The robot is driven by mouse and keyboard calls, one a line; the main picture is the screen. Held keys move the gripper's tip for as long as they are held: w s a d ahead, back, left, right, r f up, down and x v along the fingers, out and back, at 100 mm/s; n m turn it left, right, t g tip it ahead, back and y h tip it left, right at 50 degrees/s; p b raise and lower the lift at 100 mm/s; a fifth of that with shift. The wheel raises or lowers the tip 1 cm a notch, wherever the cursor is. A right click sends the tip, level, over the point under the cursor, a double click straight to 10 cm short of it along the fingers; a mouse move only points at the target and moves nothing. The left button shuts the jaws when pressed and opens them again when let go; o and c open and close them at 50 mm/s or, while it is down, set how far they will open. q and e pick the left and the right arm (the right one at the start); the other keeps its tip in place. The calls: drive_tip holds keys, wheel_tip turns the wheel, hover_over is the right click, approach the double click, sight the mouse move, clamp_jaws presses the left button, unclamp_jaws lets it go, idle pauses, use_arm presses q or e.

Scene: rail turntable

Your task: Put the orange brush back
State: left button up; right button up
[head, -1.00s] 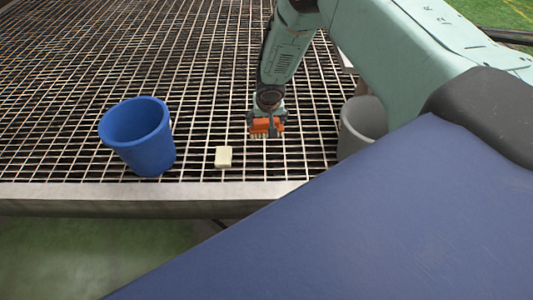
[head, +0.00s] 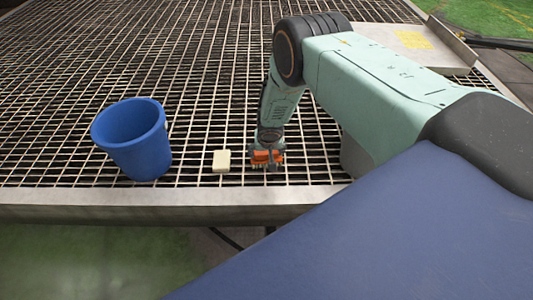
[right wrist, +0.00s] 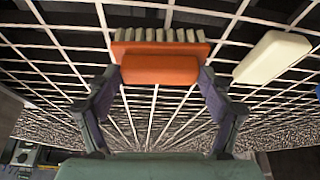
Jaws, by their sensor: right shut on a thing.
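The orange brush (head: 265,157) with pale bristles is held in my right gripper (head: 266,163), close above the metal grating in the head view. In the right wrist view the brush (right wrist: 160,68) sits between the two fingertips (right wrist: 160,76), bristles facing the far side. The fingers close on its two ends. Whether the brush touches the grating is hard to tell. My left gripper is in neither view.
A blue bucket (head: 133,143) stands on the grating at the left. A cream block (head: 221,161) lies just left of the brush and also shows in the right wrist view (right wrist: 271,57). A grey bucket (head: 355,158) is mostly hidden behind my right arm. The grating's metal edge (head: 150,204) runs along the front.

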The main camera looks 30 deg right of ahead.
drive_tip(key=shift+r, duration=0.2)
drive_tip(key=shift+f, duration=0.1)
drive_tip(key=shift+f, duration=0.15)
drive_tip(key=o, duration=1)
drive_tip(key=shift+c, duration=0.2)
